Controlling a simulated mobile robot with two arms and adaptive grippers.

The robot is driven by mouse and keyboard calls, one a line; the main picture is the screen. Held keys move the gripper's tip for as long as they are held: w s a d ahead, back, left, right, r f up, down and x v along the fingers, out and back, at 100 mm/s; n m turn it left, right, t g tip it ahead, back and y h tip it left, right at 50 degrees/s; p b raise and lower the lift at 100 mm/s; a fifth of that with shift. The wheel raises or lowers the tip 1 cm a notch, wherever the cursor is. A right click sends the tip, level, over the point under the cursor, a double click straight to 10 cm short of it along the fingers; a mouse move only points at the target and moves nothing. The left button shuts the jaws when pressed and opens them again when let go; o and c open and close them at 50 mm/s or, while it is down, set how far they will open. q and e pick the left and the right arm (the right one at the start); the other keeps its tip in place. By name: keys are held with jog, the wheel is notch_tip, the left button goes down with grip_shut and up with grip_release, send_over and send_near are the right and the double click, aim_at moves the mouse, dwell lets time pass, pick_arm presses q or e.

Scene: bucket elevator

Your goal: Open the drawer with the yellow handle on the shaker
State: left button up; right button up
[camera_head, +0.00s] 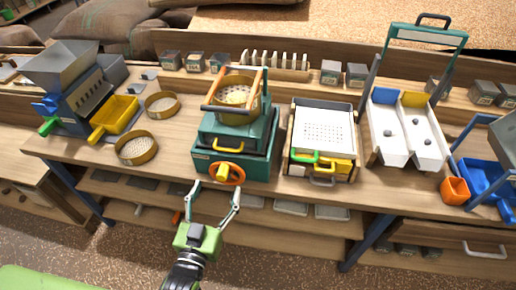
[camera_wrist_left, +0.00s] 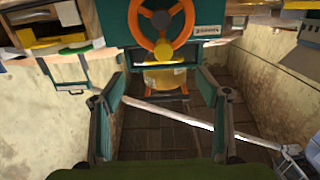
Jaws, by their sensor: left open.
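The teal machine (camera_head: 262,150) in the middle of the bench carries a round sieve on top. A yellow handle (camera_head: 229,147) is on its front, above an orange handwheel (camera_head: 239,174) with a yellow knob. The handwheel also shows in the wrist view (camera_wrist_left: 162,47). To its right stands a box with a white perforated top (camera_head: 324,130), with green and yellow parts at its front. My left gripper (camera_head: 216,188) is open and empty, its fingertips just in front of and below the handwheel. In the wrist view its fingers (camera_wrist_left: 160,88) are spread apart. My right gripper is not seen.
Two loose round sieves (camera_head: 137,148) (camera_head: 162,104) lie left of the teal machine, beside a blue-grey hopper machine (camera_head: 72,85) with a yellow tray. A white two-lane chute (camera_head: 404,129) stands further right. Shelves with flat trays are under the bench (camera_head: 275,188).

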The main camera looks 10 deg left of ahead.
aim_at(227, 149)
pick_arm(q)
jog(key=shift+w+r+p, duration=0.3)
jog(key=shift+w+p, duration=0.2)
jog(key=shift+w, duration=1.8)
jog(key=shift+w+r+p, duration=0.35)
jog(key=shift+w+p, duration=0.15)
jog(key=shift+w, duration=1.85)
jog(key=shift+w+r+p, duration=0.3)
jog(key=shift+w+p, duration=0.2)
jog(key=shift+w, duration=1.8)
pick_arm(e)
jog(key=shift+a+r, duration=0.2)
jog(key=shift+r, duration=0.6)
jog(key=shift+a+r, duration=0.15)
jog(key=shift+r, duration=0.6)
